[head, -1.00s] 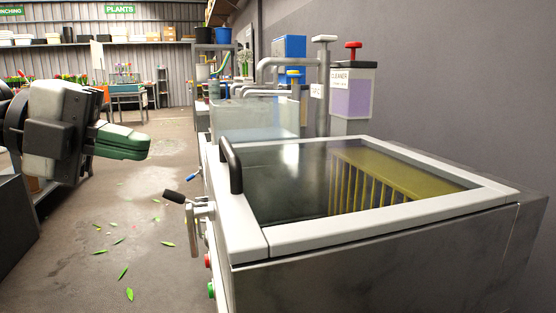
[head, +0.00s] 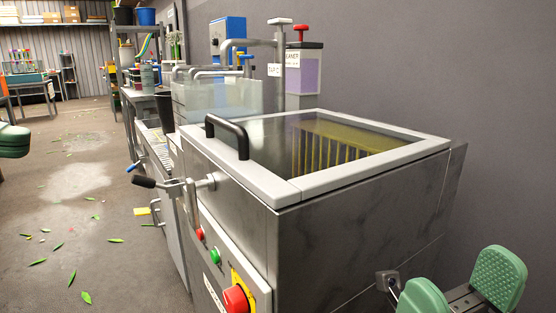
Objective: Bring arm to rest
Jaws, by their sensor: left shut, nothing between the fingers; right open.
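My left gripper (head: 12,140) shows only as green fingers at the left edge of the head view, over the floor. Its fingers are shut with nothing between them. The rest of that arm is out of the picture. My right gripper (head: 460,292) is at the bottom right corner, in front of the metal washing tank. Its two green fingers stand wide apart with nothing between them. The rest of the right arm is cut off by the bottom edge.
A steel tank (head: 350,235) with a glass lid and black handle (head: 228,133) fills the middle. A lever (head: 165,184) and a red button (head: 236,299) stick out on its left side. Concrete floor (head: 75,220) with scattered leaves is open at left. A grey wall (head: 450,80) bounds the right.

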